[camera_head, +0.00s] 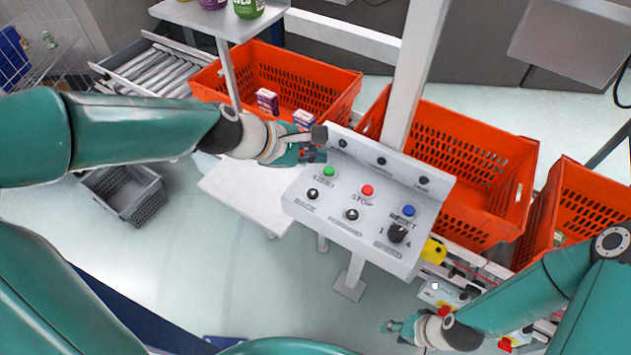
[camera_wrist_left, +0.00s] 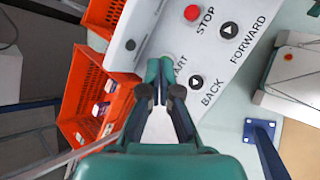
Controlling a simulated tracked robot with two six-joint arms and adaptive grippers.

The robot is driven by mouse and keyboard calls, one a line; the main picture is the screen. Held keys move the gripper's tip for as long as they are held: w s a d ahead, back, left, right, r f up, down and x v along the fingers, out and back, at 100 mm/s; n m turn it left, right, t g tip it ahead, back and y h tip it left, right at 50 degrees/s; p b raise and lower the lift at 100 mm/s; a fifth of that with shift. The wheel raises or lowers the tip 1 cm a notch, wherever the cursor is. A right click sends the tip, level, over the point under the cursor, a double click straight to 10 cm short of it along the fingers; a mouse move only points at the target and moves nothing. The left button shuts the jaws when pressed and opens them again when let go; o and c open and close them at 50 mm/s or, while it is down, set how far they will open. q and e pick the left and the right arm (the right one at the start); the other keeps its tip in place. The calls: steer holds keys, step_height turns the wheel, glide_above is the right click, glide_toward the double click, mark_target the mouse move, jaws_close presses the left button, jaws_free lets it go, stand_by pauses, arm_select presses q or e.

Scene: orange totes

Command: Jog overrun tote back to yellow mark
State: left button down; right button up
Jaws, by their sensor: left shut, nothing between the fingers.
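A grey control panel (camera_head: 335,205) carries a green START button (camera_head: 328,171), a red STOP button (camera_head: 367,190), a blue RESET button, black BACK (camera_head: 313,194) and FORWARD (camera_head: 352,214) buttons and a knob. Behind it stand three orange totes: left (camera_head: 343,107), middle (camera_head: 520,165) and right (camera_head: 600,180). I cannot pick out a yellow mark. My left gripper (camera_head: 322,146) is shut and empty at the panel's upper left. In the left wrist view its fingertips (camera_wrist_left: 160,75) overlap the green START button; contact is unclear. My right gripper (camera_head: 395,330) hangs low, right of the panel's post; its opening is unclear.
A white post (camera_head: 412,75) rises behind the panel. A roller conveyor (camera_head: 165,75) lies at the left, above a grey crate (camera_head: 135,200) on the floor. A yellow round part (camera_head: 434,251) and a small light box (camera_head: 440,291) sit right of the panel.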

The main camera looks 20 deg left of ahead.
mark_target(311, 194)
arm_select(q)
steer(key=f+b, duration=0.5)
steer(key=f, duration=0.1)
steer(key=f+b, duration=0.2)
steer(key=b, duration=0.1)
steer(key=shift+s+a+f+b, duration=0.25)
steer(key=shift+a+f+b, duration=0.1)
steer(key=shift+a+f, duration=0.05)
steer(key=shift+f, duration=0.15)
stand_by(1.3)
steer(key=shift+s+f+b, duration=0.1)
steer(key=shift+f+b, duration=0.15)
steer(key=shift+b, duration=0.1)
